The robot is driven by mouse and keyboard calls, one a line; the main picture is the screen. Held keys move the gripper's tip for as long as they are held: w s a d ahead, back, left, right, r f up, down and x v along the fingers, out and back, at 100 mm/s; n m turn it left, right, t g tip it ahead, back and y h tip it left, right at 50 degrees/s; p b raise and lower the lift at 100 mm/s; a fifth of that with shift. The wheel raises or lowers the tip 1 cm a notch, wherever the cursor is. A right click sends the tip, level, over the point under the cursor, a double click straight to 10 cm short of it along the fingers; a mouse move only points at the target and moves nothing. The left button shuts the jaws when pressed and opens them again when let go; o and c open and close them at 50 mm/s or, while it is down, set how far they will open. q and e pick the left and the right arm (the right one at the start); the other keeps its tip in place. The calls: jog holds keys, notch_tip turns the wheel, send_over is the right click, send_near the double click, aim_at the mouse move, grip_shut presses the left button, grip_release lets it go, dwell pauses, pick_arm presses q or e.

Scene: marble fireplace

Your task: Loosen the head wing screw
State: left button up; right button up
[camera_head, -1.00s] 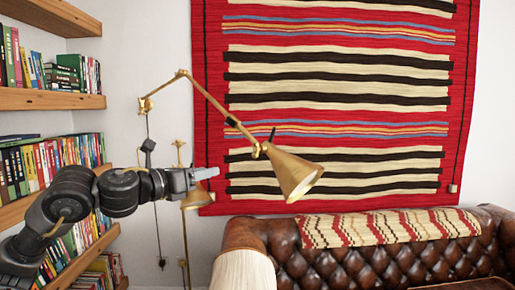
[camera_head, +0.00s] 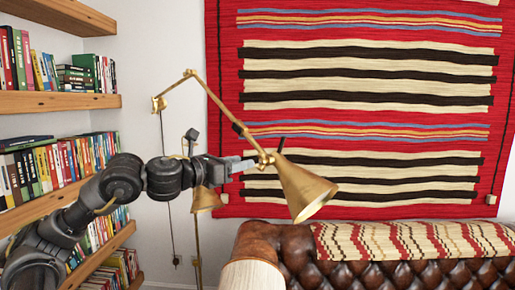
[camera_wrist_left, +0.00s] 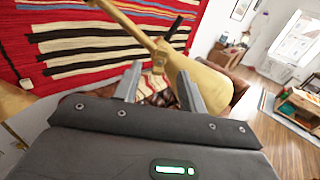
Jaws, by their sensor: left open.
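The brass wall lamp has a cone-shaped head (camera_head: 305,190) hanging from the end of its jointed arm (camera_head: 214,98). The head joint (camera_head: 265,159), where the wing screw belongs, is small, and I cannot make out the screw's wings. A dark stick-like handle (camera_head: 281,145) rises beside it. My left gripper (camera_head: 245,164) points right, its tips just left of the joint. In the left wrist view its two fingers (camera_wrist_left: 160,88) are apart with nothing gripped, and the lamp head (camera_wrist_left: 208,85) lies beyond and beside the right finger. The right gripper is not in view.
A second brass lamp (camera_head: 206,200) stands behind my left wrist. Bookshelves (camera_head: 50,103) line the left side. A brown leather sofa (camera_head: 345,272) stands below the lamp head. A striped red rug (camera_head: 365,110) hangs on the wall behind.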

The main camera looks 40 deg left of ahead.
aim_at(259, 158)
pick_arm(q)
jog(key=w+p, duration=0.4)
jog(key=w, duration=0.1)
jog(key=shift+w+d+r, duration=0.2)
jog(key=shift+d, duration=0.2)
jog(key=shift+w+d+f+p, duration=0.15)
jog(key=shift+w+p, duration=0.3)
jog(key=shift+w, duration=0.15)
jog(key=shift+c, duration=0.3)
grip_shut()
